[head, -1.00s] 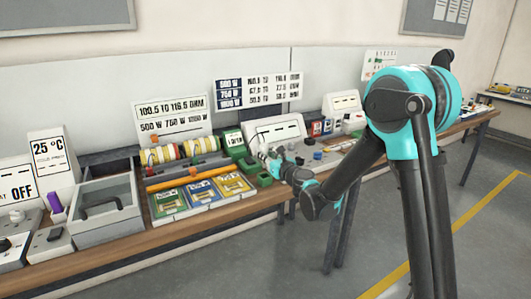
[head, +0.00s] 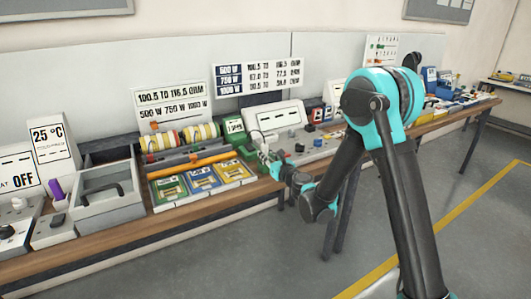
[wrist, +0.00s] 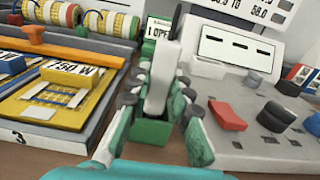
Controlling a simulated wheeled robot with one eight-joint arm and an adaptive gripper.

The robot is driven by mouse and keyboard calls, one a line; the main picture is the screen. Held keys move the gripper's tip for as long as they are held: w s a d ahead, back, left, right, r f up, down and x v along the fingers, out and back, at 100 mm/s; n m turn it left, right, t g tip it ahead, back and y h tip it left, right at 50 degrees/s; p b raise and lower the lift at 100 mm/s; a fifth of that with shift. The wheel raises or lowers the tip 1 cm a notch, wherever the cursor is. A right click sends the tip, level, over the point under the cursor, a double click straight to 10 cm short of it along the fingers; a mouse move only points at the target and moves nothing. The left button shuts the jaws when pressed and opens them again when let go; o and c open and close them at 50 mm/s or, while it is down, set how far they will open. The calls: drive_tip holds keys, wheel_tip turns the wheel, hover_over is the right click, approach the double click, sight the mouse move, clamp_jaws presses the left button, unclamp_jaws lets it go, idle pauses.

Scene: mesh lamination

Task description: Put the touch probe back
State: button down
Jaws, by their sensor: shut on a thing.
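My gripper (wrist: 155,105) is shut on the touch probe (wrist: 157,80), a pale grey upright body with a dark upper end, in the wrist view. A green holder (wrist: 150,131) shows just below and behind the probe. I cannot tell whether the probe touches it. In the head view my gripper (head: 267,160) is over the bench by the green boxes, and the probe is too small to make out.
An instrument panel (wrist: 245,125) with red and dark knobs is close on the right. A yellow 750 W tray (wrist: 60,95) and an orange bar (wrist: 62,48) are on the left. A green box with a label (head: 235,130) stands behind. A grey open bin (head: 105,190) is further left.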

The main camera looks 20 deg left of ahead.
drive_tip(key=shift+f, duration=0.1)
drive_tip(key=c, duration=1.3)
unclamp_jaws()
drive_tip(key=shift+s+d, duration=0.1)
drive_tip(key=v, duration=0.7)
drive_tip(key=shift+s, duration=0.1)
drive_tip(key=shift+d, duration=0.15)
